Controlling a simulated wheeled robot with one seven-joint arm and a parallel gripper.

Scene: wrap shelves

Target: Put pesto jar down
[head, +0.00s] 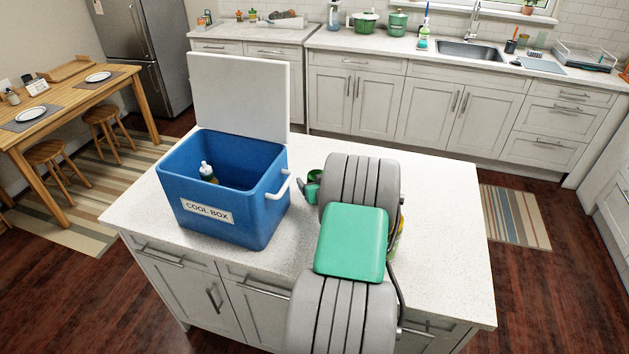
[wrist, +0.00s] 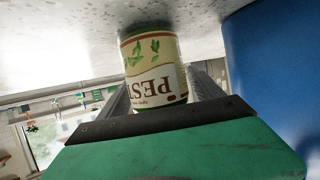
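The pesto jar (wrist: 156,72) has a cream label with green leaves and the letters "PEST", upside down in the wrist view. My gripper (wrist: 160,84) has one finger on each side of the jar, and both look to be against it. The jar's base is at or very close to the pale speckled worktop (wrist: 60,50); I cannot tell whether it touches. In the head view my arm covers most of this spot, and only some green shows left of the arm. The island worktop (head: 440,255) also shows there.
A blue cool box (head: 225,222) with its white lid (head: 240,100) up stands left of my gripper. A bottle (head: 207,172) is inside it. Something yellow (head: 401,240) is partly hidden behind my arm. The worktop's right side is clear.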

